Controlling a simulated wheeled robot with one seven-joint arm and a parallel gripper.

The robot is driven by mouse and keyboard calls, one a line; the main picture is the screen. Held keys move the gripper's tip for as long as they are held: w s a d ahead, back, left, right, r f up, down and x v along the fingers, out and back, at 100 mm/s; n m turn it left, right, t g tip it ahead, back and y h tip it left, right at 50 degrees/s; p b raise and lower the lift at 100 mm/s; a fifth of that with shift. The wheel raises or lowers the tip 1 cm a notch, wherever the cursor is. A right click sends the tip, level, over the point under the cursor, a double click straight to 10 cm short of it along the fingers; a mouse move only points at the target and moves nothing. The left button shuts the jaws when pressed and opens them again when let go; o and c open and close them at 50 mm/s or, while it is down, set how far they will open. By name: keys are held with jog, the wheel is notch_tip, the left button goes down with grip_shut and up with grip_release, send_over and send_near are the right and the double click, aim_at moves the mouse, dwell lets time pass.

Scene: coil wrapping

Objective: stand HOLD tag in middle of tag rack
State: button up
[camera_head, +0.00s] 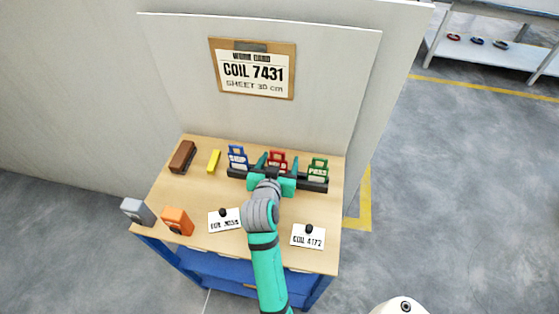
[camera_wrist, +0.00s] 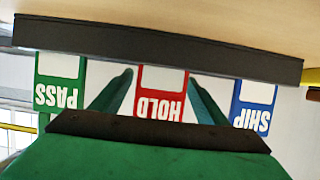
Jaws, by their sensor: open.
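The red HOLD tag (camera_head: 277,157) stands upright in the middle of the dark tag rack (camera_head: 316,187), between the blue SHIP tag (camera_head: 238,156) and the green PASS tag (camera_head: 317,170). My gripper (camera_head: 277,164) is open, with one finger on each side of the HOLD tag. In the wrist view, which is upside down, the HOLD tag (camera_wrist: 161,92) shows between the two spread fingers, with a visible gap on both sides. The rack (camera_wrist: 160,42) runs across the top of that view. My gripper hides part of the rack's middle in the head view.
A brown block (camera_head: 182,157) and a yellow bar (camera_head: 214,161) lie left of the rack. An orange object (camera_head: 177,221), a grey object (camera_head: 138,211) and two coil cards (camera_head: 224,220) (camera_head: 307,236) are near the front. A board reading COIL 7431 (camera_head: 252,70) hangs behind.

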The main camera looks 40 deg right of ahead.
jog(key=v, duration=1)
jog(key=shift+s+a+r, duration=0.15)
jog(key=shift+s+r, duration=0.05)
